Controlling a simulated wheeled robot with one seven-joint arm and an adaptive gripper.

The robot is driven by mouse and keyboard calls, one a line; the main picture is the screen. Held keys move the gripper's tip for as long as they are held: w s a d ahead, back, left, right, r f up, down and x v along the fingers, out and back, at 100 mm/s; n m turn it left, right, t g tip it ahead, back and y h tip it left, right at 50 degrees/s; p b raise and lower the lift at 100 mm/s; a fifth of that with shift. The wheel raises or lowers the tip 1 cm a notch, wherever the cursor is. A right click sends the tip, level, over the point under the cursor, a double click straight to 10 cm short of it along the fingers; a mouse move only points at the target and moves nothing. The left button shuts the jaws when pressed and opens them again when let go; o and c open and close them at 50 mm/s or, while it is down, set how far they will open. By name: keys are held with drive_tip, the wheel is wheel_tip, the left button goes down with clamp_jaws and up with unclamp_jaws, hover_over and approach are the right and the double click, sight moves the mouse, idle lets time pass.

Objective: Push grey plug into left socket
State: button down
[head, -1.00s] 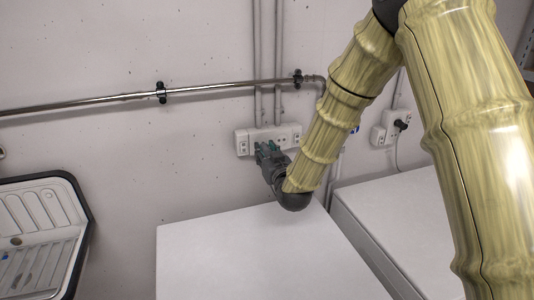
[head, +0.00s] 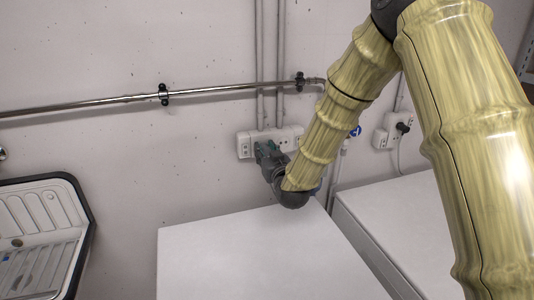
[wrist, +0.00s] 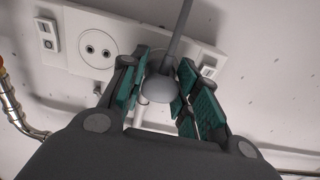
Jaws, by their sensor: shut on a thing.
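The grey plug (wrist: 158,88) sits between the green-padded fingers of my gripper (wrist: 155,90), which is shut on it. Its grey cable (wrist: 180,30) runs up in the wrist view. The plug is in front of the white socket panel (wrist: 130,38), covering most of one socket; I cannot tell how far it is in. The other round socket (wrist: 97,48) is uncovered, to the plug's left in the wrist view. In the head view, my gripper (head: 264,152) is at the left part of the panel (head: 244,145), hiding the left socket and the plug.
A white machine top (head: 250,250) lies below my gripper, with a second one (head: 400,210) to its right. A metal pipe (head: 220,89) runs along the wall above. A second outlet with a black plug (head: 403,128) is at the right. A sink (head: 40,235) stands at the left.

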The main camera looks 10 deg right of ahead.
drive_tip(key=shift+w, duration=0.25)
drive_tip(key=c, duration=1)
unclamp_jaws()
drive_tip(key=shift+a, duration=0.1)
drive_tip(key=s, duration=0.4)
drive_tip(key=s+d, duration=0.1)
drive_tip(key=s, duration=0.2)
drive_tip(key=s+d, duration=0.1)
drive_tip(key=s, duration=0.3)
drive_tip(key=shift+s+d, duration=0.2)
drive_tip(key=shift+s, duration=0.15)
